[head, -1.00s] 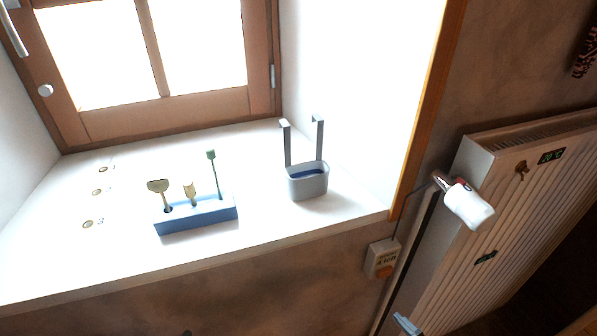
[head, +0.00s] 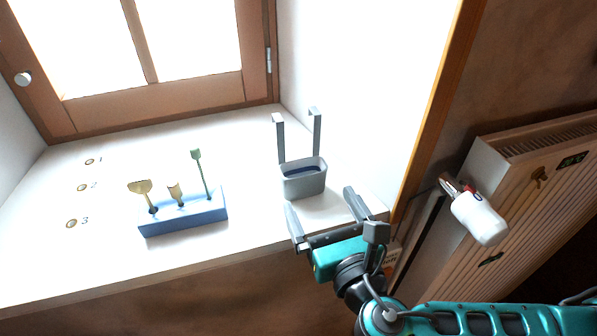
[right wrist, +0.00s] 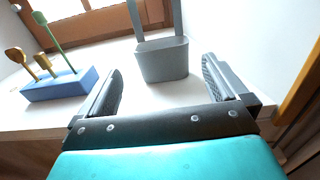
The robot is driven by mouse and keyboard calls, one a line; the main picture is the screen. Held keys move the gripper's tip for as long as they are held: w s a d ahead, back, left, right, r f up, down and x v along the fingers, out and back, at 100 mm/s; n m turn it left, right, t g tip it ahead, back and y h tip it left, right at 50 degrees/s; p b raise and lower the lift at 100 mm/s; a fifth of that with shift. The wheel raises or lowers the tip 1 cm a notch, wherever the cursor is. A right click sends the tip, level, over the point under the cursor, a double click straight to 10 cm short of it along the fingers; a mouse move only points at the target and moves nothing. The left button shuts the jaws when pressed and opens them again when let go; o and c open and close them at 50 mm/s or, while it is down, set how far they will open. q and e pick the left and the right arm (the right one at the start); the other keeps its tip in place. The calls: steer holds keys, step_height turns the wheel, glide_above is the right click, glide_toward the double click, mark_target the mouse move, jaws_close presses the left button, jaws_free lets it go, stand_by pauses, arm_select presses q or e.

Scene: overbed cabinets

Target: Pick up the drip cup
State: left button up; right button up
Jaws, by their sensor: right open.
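The drip cup (head: 303,181) is a grey cup with a dark blue inside and two tall upright hooked straps. It stands upright on the white window sill near its right end. It also shows in the right wrist view (right wrist: 162,62), ahead of the jaws and between their lines. My right gripper (head: 321,207) is open and empty, just in front of the cup at the sill's front edge. Its two fingers point toward the cup with a gap left to it. My left gripper is not in view.
Three numbered spots mark the sill (head: 110,240) at far left. The window frame (head: 160,108) is behind. A radiator (head: 535,190) with a white valve (head: 479,218) is at right.

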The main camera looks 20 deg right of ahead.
mark_target(308, 176)
steer(key=w, duration=0.8)
steer(key=shift+w+a+r, duration=0.15)
steer(key=shift+w, duration=0.25)
steer(key=shift+c, duration=0.3)
steer(key=c, duration=0.6)
